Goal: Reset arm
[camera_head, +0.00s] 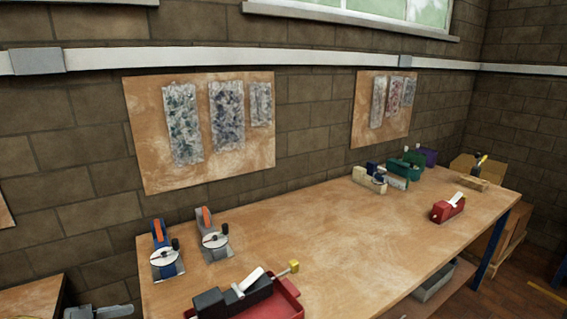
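Neither of my grippers nor my arms shows in the head view, so I cannot see how they are posed. A long wooden workbench (330,240) runs from the lower left to the right along a block wall. No object is seen in a gripper.
On the bench stand two devices with orange-tipped handles (165,255) (213,238), a red tray (287,297) with a black tool, a red device (447,208), and several boxes (370,179) at the back. The middle is clear. Boards (148,130) hang on the wall.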

